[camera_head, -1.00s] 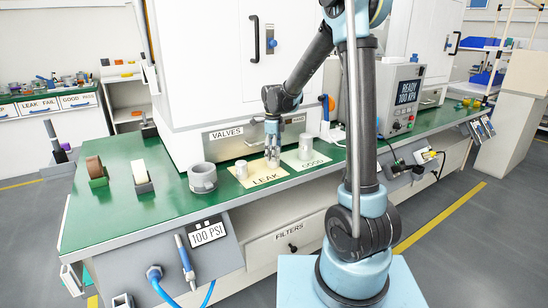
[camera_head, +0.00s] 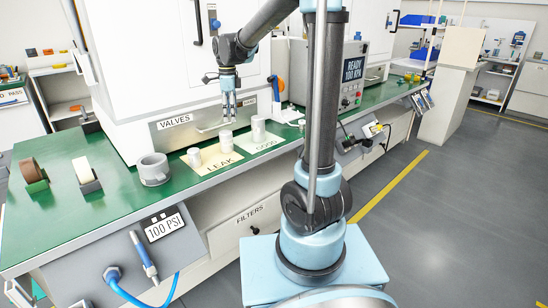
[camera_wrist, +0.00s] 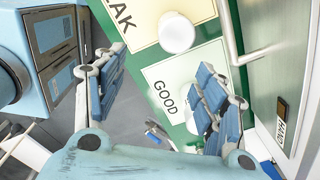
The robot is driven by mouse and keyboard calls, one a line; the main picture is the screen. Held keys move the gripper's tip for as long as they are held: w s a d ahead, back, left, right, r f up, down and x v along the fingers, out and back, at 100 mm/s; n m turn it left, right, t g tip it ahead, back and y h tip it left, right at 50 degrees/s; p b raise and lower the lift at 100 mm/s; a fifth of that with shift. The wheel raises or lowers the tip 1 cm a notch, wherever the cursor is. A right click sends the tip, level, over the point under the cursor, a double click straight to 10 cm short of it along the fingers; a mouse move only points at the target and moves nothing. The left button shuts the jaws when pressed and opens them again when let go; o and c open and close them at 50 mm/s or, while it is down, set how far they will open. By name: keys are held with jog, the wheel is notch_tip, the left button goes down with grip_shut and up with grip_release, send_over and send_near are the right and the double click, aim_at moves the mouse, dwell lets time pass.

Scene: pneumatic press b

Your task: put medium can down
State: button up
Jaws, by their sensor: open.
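The medium can (camera_head: 225,141), a white cylinder, stands upright on the right part of the cream LEAK mat (camera_head: 211,168). My gripper (camera_head: 230,118) is open and empty, above and apart from this can. In the wrist view a white can (camera_wrist: 177,35) stands on the LEAK mat (camera_wrist: 150,14), outside the spread fingers (camera_wrist: 155,90). A shorter white can (camera_head: 194,156) stands at the left of the LEAK mat. Another white can (camera_head: 258,129) stands on the pale GOOD mat (camera_head: 262,147); in the wrist view a finger partly hides it.
A grey cup (camera_head: 153,169) and two tape rolls (camera_head: 82,170) stand left on the green bench (camera_head: 110,215). The white press cabinet (camera_head: 140,70) with its VALVES panel rises close behind the mats. A READY 100 KPA box (camera_head: 353,75) stands to the right.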

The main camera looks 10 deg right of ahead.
jog(key=s+d+f+n+t, duration=0.1)
jog(key=s+d+n, duration=0.8)
jog(key=s+d, duration=0.55)
jog(key=s+d+f+n, duration=0.2)
jog(key=s+f+n, duration=0.3)
jog(key=s, duration=0.3)
jog(key=s+d+f+n+t, duration=0.1)
jog(key=s+d+f+n, duration=0.2)
jog(key=s+f, duration=0.3)
jog(key=s+n, duration=0.1)
jog(key=s, duration=0.1)
jog(key=shift+s+d+n, duration=0.3)
jog(key=shift+d+n, duration=0.05)
jog(key=shift+n, duration=0.05)
jog(key=shift+w+f, duration=0.2)
jog(key=shift+w, duration=0.15)
